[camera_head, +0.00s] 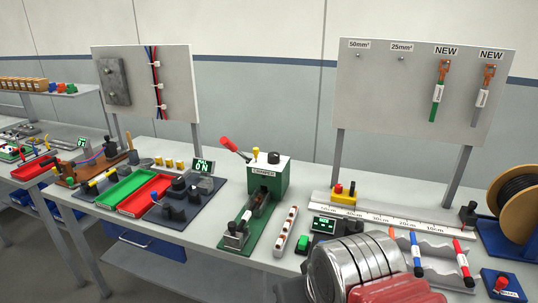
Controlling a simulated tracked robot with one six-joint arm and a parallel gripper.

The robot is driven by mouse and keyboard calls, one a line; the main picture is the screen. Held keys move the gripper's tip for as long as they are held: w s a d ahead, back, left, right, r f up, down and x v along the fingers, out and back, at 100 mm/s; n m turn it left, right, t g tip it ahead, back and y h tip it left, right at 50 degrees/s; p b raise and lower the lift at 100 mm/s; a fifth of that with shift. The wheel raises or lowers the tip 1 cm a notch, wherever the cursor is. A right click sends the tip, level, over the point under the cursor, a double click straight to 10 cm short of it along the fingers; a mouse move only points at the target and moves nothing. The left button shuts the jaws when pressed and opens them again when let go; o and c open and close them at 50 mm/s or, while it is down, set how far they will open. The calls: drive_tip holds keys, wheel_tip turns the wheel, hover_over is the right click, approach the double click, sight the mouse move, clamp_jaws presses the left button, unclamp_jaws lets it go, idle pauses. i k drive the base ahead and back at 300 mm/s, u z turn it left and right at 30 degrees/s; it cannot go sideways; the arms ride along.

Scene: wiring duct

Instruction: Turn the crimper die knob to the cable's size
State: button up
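The crimper (268,182) is a green box with a white top, mounted on a green base plate in the middle of the bench. A black knob (273,157) sits on its top; its setting is too small to read. A yellow peg stands beside the knob, and a red-handled lever (233,147) sticks up to the left. A dark opening faces the front, with a grey clamp block (235,235) at the near end of the base. A green cable (437,98) and a grey cable (483,98) with copper lugs hang on the right board under "NEW" labels. My gripper is not visible.
My silver and red arm parts cover the bench's lower front right. Left of the crimper are a small display, green and red trays (161,193). Right are a white measuring rail (390,216), a rack of coloured cables and a cable reel (520,200). Board labels read 50mm² and 25mm².

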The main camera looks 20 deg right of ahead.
sight(273, 157)
drive_tip(key=z, duration=0.05)
drive_tip(key=i, duration=1)
drive_tip(key=u, duration=0.05)
